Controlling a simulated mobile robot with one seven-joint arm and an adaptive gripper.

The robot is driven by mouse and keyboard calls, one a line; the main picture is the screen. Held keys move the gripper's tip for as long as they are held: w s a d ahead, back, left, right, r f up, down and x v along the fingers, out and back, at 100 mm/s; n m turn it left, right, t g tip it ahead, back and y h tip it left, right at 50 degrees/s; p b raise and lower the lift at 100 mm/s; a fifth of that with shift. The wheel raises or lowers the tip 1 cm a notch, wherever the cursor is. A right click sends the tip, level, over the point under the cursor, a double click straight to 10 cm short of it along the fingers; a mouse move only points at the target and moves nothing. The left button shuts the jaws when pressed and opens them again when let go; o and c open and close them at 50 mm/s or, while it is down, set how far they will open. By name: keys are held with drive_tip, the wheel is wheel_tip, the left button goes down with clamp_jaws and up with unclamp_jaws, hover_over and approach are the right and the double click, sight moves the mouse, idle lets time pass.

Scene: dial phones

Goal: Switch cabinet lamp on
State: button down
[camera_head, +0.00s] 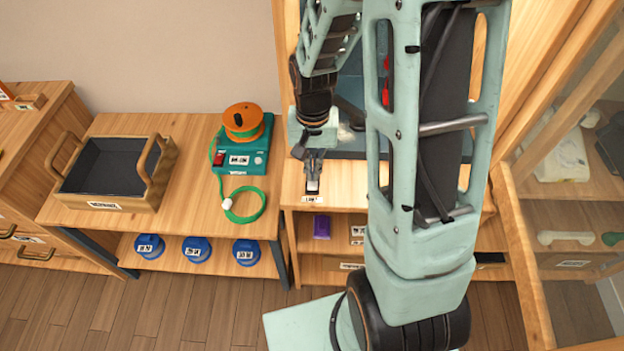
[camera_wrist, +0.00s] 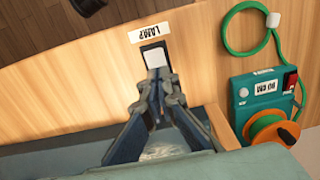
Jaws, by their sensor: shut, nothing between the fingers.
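The lamp switch is a white rocker in a dark frame (camera_wrist: 154,57) on the wooden cabinet's front edge, with a "LAMP" label (camera_wrist: 149,33) beside it in the wrist view. In the head view the white switch (camera_head: 312,186) shows just below my fingertips. My gripper (camera_head: 314,172) points down at it; in the wrist view my gripper (camera_wrist: 160,76) has its fingers together, with nothing between them. The fingertips overlap the edge of the switch, and I cannot tell whether they touch it. The lamp itself cannot be made out.
A teal device (camera_head: 240,158) with an orange spool and green cable stands on the table to the left. A wooden tray (camera_head: 100,203) sits further left. Blue round items (camera_head: 197,249) lie on the lower shelf. An open glass door (camera_head: 530,240) stands at right.

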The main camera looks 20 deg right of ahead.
drive_tip(key=shift+r+p, duration=2.35)
drive_tip(key=shift+r, duration=1)
